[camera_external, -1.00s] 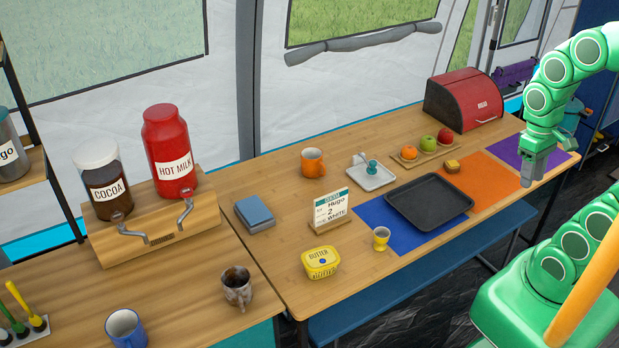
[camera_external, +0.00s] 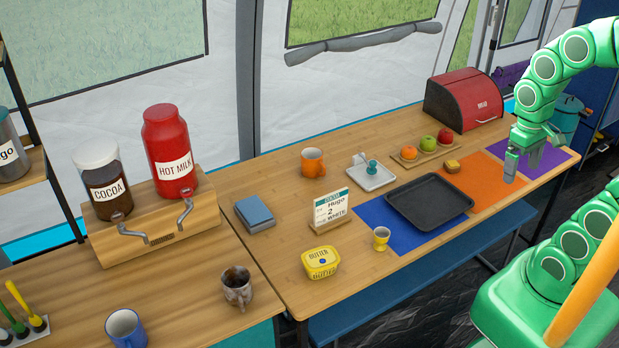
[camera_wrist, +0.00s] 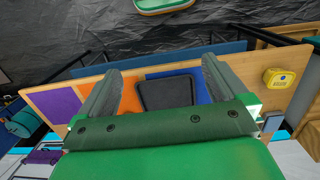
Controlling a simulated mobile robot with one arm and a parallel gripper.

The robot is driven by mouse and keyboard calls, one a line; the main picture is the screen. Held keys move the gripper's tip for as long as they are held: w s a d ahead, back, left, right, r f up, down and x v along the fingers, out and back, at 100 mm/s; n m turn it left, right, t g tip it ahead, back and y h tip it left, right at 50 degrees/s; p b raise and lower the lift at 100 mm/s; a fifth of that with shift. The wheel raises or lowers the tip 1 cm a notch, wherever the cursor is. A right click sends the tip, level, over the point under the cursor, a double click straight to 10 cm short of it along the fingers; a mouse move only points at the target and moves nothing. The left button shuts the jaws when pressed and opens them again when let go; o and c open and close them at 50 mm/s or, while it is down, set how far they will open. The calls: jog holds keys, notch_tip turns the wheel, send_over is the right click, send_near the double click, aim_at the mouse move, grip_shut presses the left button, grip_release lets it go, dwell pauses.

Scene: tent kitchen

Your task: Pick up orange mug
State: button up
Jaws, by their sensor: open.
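The orange mug (camera_external: 313,162) stands upright on the wooden table, at the back left of the white tray, in the external view. My gripper (camera_external: 522,168) is over the right end of the table, above the border of the orange and purple mats, far to the right of the mug. It is open and empty. In the wrist view my gripper's two fingers (camera_wrist: 160,88) are spread apart, with the mats and black tray beyond them. The mug cannot be seen in the wrist view.
A red bread bin (camera_external: 463,99) is at the back right. A yellow butter tub (camera_external: 321,263) sits in front. Bare table surrounds the mug.

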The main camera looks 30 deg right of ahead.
jog(key=w+d+f+n+t, duration=0.1)
jog(key=w+f+t, duration=0.2)
jog(key=w, duration=1)
jog(key=w+d+f+t+h, duration=0.1)
jog(key=w+f+t, duration=0.15)
jog(key=w, duration=1.15)
jog(key=w+d+f+n+t, duration=0.1)
jog(key=w+f+t, duration=0.15)
jog(key=w, duration=1.05)
jog(key=w+a+f+n+t+y, duration=0.1)
jog(key=w+a+f+t, duration=0.15)
jog(key=w+f, duration=0.4)
jog(key=n+t+y, duration=0.2)
jog(key=n+y, duration=0.2)
jog(key=y, duration=0.4)
send_near(313, 155)
jog(key=s+a+r, duration=0.1)
jog(key=a+r, duration=0.1)
jog(key=a, duration=0.1)
jog(key=shift+w+a+f, duration=0.55)
jog(key=shift+w+f, duration=0.1)
jog(key=shift+w, duration=0.05)
jog(key=shift+x, duration=2.6)
jog(key=shift+a+r, duration=0.15)
jog(key=c, duration=0.9)
